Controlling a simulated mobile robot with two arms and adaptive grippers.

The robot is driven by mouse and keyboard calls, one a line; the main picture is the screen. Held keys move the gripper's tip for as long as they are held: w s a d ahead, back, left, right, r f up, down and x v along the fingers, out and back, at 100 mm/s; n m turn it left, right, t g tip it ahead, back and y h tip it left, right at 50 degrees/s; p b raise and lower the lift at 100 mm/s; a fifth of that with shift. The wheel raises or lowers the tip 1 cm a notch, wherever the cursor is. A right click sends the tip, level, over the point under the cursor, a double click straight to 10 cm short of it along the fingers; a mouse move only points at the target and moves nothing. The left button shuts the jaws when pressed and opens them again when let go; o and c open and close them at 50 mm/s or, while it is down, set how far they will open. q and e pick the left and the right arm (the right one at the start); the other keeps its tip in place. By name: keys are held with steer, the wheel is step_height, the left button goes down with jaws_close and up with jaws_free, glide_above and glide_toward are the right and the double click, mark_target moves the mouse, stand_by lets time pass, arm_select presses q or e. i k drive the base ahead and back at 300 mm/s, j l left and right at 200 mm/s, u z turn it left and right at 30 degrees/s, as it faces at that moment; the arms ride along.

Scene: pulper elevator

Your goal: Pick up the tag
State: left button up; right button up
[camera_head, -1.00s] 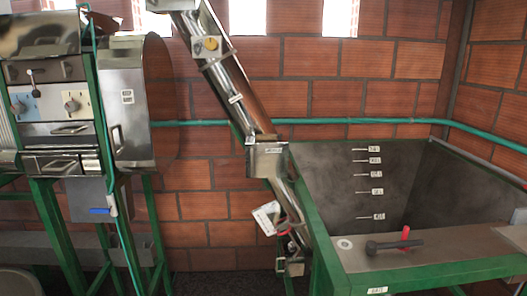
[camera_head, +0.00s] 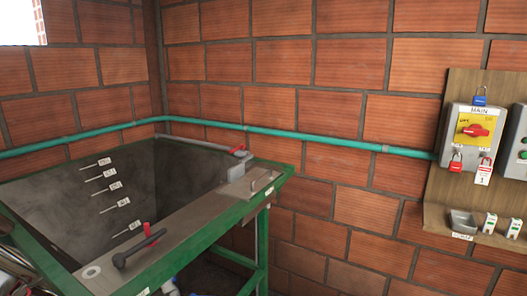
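Several tags show at the right, on and below a wooden board (camera_head: 436,190). Two more small white-and-green tags, a left one (camera_head: 489,224) and a right one (camera_head: 514,229), sit at the board's lower ledge. Which one the task means cannot be told. Neither of my grippers is in view.
A green-framed tank (camera_head: 172,250) fills the lower left, with a black-handled lever (camera_head: 138,248) on its rim. A small metal tray (camera_head: 462,221) is on the ledge. A green pipe (camera_head: 330,142) runs along the brick wall.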

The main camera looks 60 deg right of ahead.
mark_target(483, 173)
steer(key=z, duration=3.2)
